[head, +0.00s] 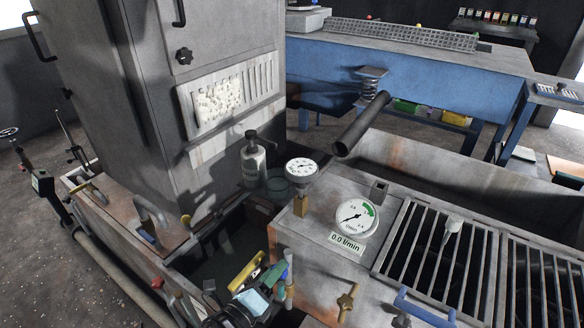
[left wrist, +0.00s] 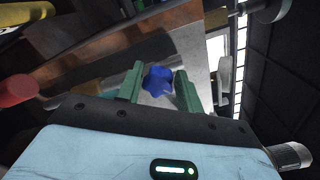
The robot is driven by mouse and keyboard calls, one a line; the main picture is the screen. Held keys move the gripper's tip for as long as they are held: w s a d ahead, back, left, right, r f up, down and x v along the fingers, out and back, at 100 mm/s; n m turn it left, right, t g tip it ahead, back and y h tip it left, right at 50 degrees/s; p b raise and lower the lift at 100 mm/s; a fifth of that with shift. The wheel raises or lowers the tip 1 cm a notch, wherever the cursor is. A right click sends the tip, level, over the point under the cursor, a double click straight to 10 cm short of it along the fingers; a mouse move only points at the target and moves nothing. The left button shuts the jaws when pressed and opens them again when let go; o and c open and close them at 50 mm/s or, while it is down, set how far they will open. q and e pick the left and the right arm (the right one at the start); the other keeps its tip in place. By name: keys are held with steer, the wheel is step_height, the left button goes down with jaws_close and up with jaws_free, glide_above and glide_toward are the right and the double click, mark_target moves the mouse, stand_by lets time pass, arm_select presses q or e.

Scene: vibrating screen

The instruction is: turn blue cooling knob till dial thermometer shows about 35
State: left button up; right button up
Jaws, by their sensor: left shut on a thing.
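The blue cooling knob (left wrist: 157,80) sits between the two green fingers of my left gripper (left wrist: 159,86) in the left wrist view. The gripper is shut on it. In the head view my left gripper (head: 277,275) is at the lower middle, beside the metal box, and the knob is mostly hidden there. The dial thermometer (head: 301,168) has a white face and stands on a brass fitting at the box's corner. Its needle is too small to read surely. A round flow gauge (head: 356,216) sits right of it, above a label reading 0.0 l/min. My right gripper is not in view.
A yellow bar (head: 247,271) is close to my left gripper. A brass valve (head: 347,300) and a blue handle (head: 424,308) are to the right, by a barred grate (head: 440,255). A grey bottle (head: 253,163) stands behind. A tall grey cabinet (head: 205,60) blocks the left.

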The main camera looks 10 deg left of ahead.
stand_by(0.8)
arm_select(q)
steer(key=shift+m, duration=1.2)
steer(key=shift+b, duration=0.3)
steer(key=shift+d+r+m, duration=0.1)
steer(key=shift+m, duration=1)
